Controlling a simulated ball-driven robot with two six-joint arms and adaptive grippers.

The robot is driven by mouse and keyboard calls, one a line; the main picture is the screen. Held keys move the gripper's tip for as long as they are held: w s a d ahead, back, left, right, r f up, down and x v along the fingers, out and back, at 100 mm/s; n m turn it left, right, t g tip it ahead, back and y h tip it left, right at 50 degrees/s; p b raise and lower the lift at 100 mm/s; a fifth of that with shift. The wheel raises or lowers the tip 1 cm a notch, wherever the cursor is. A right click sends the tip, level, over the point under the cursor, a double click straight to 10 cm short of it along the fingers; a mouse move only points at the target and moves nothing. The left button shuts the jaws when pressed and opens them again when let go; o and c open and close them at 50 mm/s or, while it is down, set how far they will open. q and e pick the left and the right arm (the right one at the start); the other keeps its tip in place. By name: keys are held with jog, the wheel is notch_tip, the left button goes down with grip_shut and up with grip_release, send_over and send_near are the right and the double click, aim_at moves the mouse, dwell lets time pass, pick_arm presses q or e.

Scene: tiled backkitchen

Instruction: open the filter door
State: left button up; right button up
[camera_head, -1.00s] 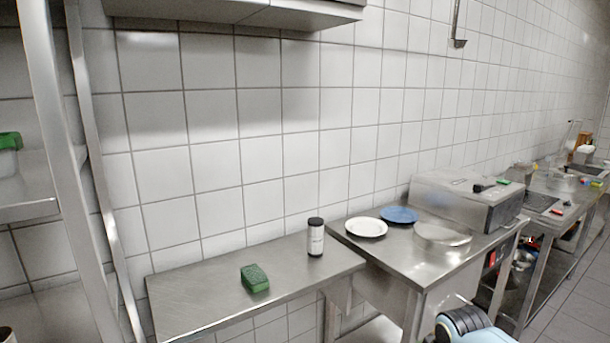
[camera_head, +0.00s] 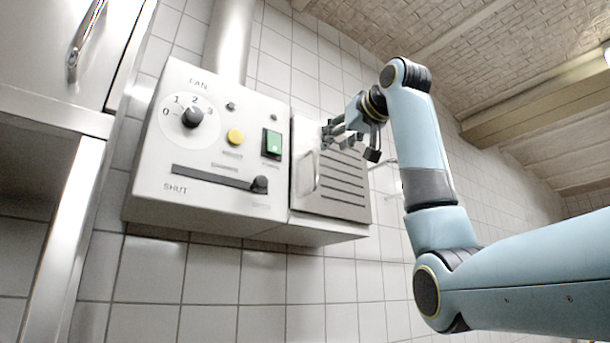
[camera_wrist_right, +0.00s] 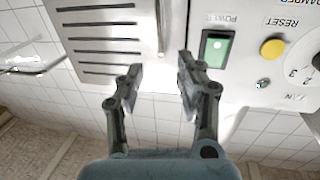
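The filter door (camera_head: 338,190) is a pale metal panel with dark horizontal slots on the right part of the wall box, and it looks closed. Its upright bar handle (camera_head: 316,170) is near the door's left edge. My right gripper (camera_head: 350,142) is open and empty in front of the door's upper part. In the right wrist view, which is upside down, the slotted door (camera_wrist_right: 100,45) and the handle (camera_wrist_right: 161,28) show beyond the open fingers (camera_wrist_right: 160,70). The handle lines up with the gap, apart from the fingertips. My left gripper is not in view.
Left of the door, the control panel (camera_head: 205,145) has a fan dial (camera_head: 192,117), a yellow button (camera_head: 235,137), a green power switch (camera_head: 272,143) and a damper slider (camera_head: 259,184). A pipe (camera_head: 230,40) rises above. A steel cabinet (camera_head: 62,55) stands at left.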

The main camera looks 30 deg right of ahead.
aim_at(316, 157)
jog(key=w+p, duration=0.1)
jog(key=w, duration=0.2)
jog(key=w+p, duration=0.2)
jog(key=w, duration=0.1)
jog(key=w+d+p, duration=0.1)
jog(key=w+p, duration=0.1)
jog(key=w, duration=0.1)
jog(key=shift+w+d+r, duration=0.1)
jog(key=shift+w+r, duration=0.2)
jog(key=shift+w+f, duration=0.2)
jog(key=shift+w, duration=0.6)
jog(key=shift+s, duration=0.1)
jog(key=shift+c, duration=0.7)
grip_shut()
